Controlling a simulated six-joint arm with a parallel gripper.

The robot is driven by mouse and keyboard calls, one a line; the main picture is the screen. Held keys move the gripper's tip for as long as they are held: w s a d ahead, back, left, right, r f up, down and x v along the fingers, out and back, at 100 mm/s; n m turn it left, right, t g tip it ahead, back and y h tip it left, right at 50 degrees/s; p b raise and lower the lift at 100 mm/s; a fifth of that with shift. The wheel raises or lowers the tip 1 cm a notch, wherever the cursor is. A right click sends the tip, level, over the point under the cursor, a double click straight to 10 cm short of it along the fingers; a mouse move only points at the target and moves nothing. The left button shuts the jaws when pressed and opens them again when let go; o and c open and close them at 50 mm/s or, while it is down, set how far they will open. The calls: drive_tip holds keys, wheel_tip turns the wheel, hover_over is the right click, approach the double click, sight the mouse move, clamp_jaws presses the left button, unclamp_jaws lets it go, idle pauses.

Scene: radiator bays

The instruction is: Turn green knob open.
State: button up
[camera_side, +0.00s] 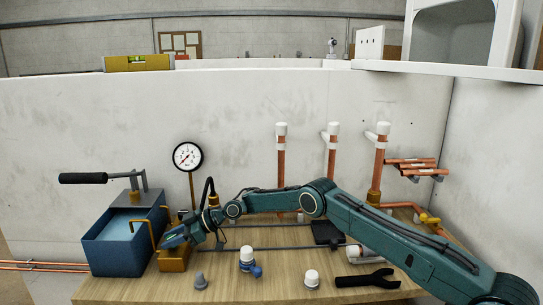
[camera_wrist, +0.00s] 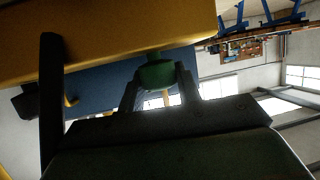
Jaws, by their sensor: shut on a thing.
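The green knob (camera_wrist: 158,73) shows in the wrist view on a short stem beside a brass block (camera_wrist: 110,38). My gripper (camera_wrist: 160,82) has one finger on each side of the knob and is shut on it. In the side view my gripper (camera_side: 168,241) reaches down to the brass block (camera_side: 173,263), right beside the blue tank. The knob itself is hidden behind my gripper in that view. How far the knob is turned cannot be told.
A blue water tank (camera_side: 120,250) with a black-handled lever (camera_side: 84,178) stands left of the block. A pressure gauge (camera_side: 187,156) rises behind. Copper pipes (camera_side: 281,160) stand at the wall.

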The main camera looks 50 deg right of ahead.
drive_tip(key=shift+n+g+y, duration=0.4)
drive_tip(key=shift+n+g, duration=0.2)
idle(1.0)
drive_tip(key=o, duration=1)
drive_tip(key=shift+c, duration=0.2)
drive_tip(key=shift+d+r, duration=0.1)
drive_tip(key=shift+d, duration=0.1)
drive_tip(key=shift+v, duration=1.3)
wheel_tip(320, 180, up, 7)
drive_tip(key=shift+s+a, duration=0.1)
